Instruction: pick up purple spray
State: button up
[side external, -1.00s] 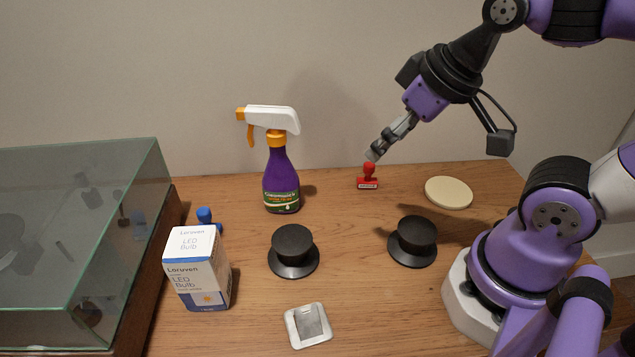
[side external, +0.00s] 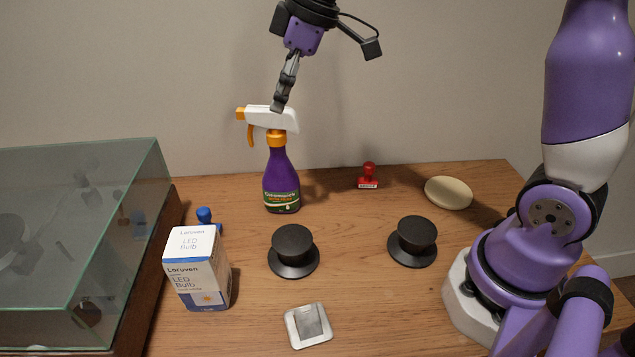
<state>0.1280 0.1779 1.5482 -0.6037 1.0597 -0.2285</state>
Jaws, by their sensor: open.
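The purple spray bottle (side external: 281,181) stands upright on the wooden table near the wall. It has an orange collar and a white trigger head with an orange nozzle pointing left. My gripper (side external: 279,107) is open and points down at the top of the white head. In this view its fingertips overlap the head's upper edge; I cannot tell whether they touch it or are in front of or behind it. Nothing is held in it.
A red stamp (side external: 368,177) and a cream disc (side external: 448,193) lie right of the bottle. Two black knobs (side external: 293,250) (side external: 413,241), an LED bulb box (side external: 197,268), a blue-handled item (side external: 205,216) and a silver-white square (side external: 308,326) are nearer. A glass-lidded case (side external: 75,240) fills the left.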

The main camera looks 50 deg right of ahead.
aim_at(273, 126)
jog(key=x, duration=0.8)
jog(key=shift+d+f, duration=0.15)
jog(key=shift+d, duration=0.1)
grip_shut()
